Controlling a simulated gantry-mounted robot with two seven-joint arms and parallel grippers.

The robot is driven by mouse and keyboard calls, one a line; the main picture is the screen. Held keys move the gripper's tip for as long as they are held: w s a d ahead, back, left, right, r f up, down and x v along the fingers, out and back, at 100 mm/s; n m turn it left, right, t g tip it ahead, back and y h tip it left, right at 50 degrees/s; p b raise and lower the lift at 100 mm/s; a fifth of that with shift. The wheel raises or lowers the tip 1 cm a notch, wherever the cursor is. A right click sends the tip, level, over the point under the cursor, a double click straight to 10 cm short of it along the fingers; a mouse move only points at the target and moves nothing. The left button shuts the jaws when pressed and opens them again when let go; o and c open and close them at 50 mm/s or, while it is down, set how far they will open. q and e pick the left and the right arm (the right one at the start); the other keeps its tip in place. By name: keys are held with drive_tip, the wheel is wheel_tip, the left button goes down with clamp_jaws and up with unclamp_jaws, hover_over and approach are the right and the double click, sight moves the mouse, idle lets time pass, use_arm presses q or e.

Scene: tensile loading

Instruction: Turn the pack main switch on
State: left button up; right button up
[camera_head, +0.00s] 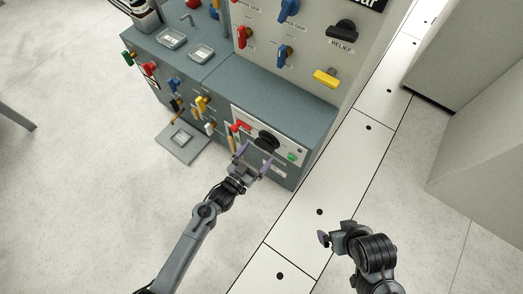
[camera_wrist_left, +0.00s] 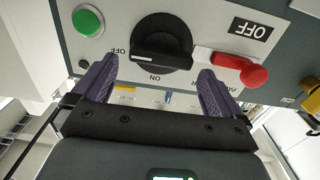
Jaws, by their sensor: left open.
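A black rotary switch knob (camera_head: 266,140) sits on the white panel of the low blue-grey cabinet. In the left wrist view the knob (camera_wrist_left: 161,42) has OFF beside it and ON below it. Its white line lies toward the OFF mark. My left gripper (camera_head: 253,161) is open in front of the panel; in the left wrist view its two purple fingers (camera_wrist_left: 157,72) stand apart below the knob, one toward each side. Whether they touch it I cannot tell. My right gripper (camera_head: 323,239) is away from the panel at lower right; its opening is unclear.
A red lever (camera_wrist_left: 240,68) and a green button (camera_wrist_left: 88,21) flank the knob. An OFF plate (camera_wrist_left: 252,28) is above the lever. Several coloured valve handles (camera_head: 202,103) stick out at the left. Open floor (camera_head: 90,200) lies in front.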

sight(262, 148)
use_arm(q)
drive_tip(key=shift+b+x, duration=0.45)
drive_tip(key=shift+x, duration=0.6)
drive_tip(key=shift+w+d, duration=0.35)
drive_tip(key=shift+w, duration=0.15)
drive_tip(key=c, duration=0.8)
drive_tip(key=shift+c, duration=0.2)
